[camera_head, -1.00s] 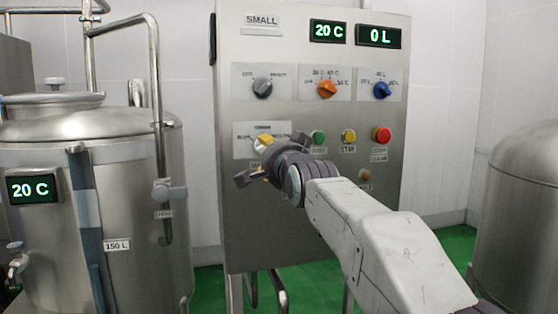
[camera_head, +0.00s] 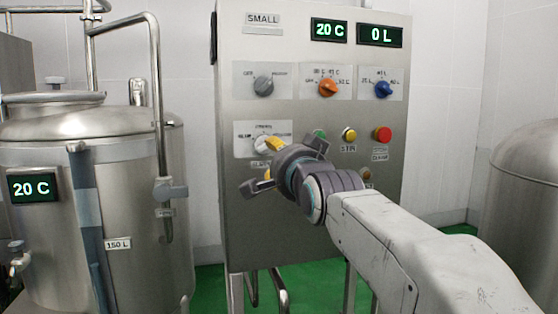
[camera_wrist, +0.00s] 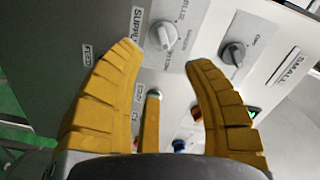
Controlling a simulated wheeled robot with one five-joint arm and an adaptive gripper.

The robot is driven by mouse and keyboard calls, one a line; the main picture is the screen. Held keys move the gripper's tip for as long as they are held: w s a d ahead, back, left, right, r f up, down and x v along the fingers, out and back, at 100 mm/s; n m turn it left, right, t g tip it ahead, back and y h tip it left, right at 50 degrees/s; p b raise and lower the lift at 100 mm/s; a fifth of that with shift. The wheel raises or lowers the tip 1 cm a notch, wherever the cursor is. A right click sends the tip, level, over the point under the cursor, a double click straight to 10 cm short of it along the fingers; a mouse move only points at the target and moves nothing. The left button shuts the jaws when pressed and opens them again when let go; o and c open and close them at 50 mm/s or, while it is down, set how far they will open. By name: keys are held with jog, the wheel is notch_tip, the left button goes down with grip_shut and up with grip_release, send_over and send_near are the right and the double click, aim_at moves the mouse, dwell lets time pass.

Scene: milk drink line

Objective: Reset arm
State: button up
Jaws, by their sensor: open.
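My gripper (camera_head: 270,160) is in front of the lower left part of the steel control panel (camera_head: 310,235), beside the lower selector knob (camera_head: 261,145). Its yellow fingers are spread in the wrist view (camera_wrist: 163,60), with nothing held between them. A third yellow finger shows between the two. The pale selector knob (camera_wrist: 162,36) appears beyond the fingertips, apart from them. My arm reaches in from the lower right and hides part of the panel's lower right.
The panel bears a grey knob (camera_head: 263,86), an orange knob (camera_head: 328,88), a blue knob (camera_head: 383,89), a yellow button (camera_head: 349,134) and a red button (camera_head: 382,134). A steel tank (camera_head: 130,220) stands left, another tank (camera_head: 525,180) right. Displays read 20 C and 0 L.

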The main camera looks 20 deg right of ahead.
jog(key=s+f+n+g, duration=0.3)
jog(key=f+n, duration=0.1)
jog(key=f, duration=0.5)
jog(key=s+f+n+g, duration=0.3)
jog(key=s+f+g, duration=0.1)
jog(key=f, duration=0.5)
jog(key=s+f+n+g, duration=0.3)
jog(key=f+n, duration=0.1)
jog(key=f, duration=0.5)
jog(key=s+f+g+p, duration=0.2)
jog(key=s+f, duration=0.1)
jog(key=s, duration=0.8)
jog(key=s+f+n+g+p, duration=0.1)
jog(key=s+f+g+p, duration=0.1)
jog(key=s, duration=0.9)
jog(key=shift+s+f+g, duration=0.3)
jog(key=shift+s+f, duration=0.05)
jog(key=shift+f, duration=0.5)
